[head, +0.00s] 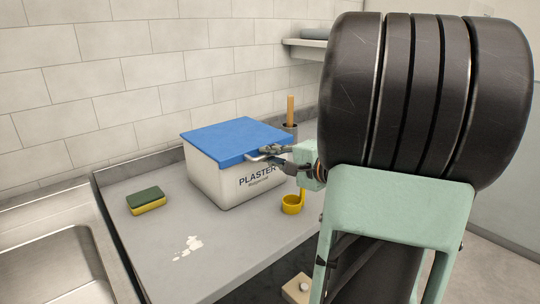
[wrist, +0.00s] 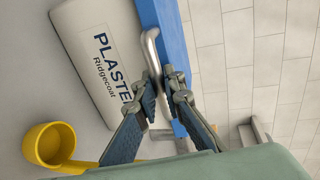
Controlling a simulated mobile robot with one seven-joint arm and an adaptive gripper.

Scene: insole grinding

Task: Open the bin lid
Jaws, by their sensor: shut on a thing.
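The plaster bin (head: 215,182) is a white box with "PLASTER" on its front, standing on the grey counter. Its blue lid (head: 235,138) lies flat on top and looks closed. A metal handle (head: 258,156) sticks out from the lid's front edge. My gripper (head: 270,152) is at that front edge with its fingers around the handle. In the wrist view, the handle (wrist: 150,45) runs down between my two fingertips (wrist: 159,88), beside the blue lid edge (wrist: 170,45). My fingers are shut on it.
A yellow scoop (head: 292,204) stands on the counter just right of the bin, close under my gripper. A green and yellow sponge (head: 146,200) lies to the left. A sink (head: 50,265) is at far left.

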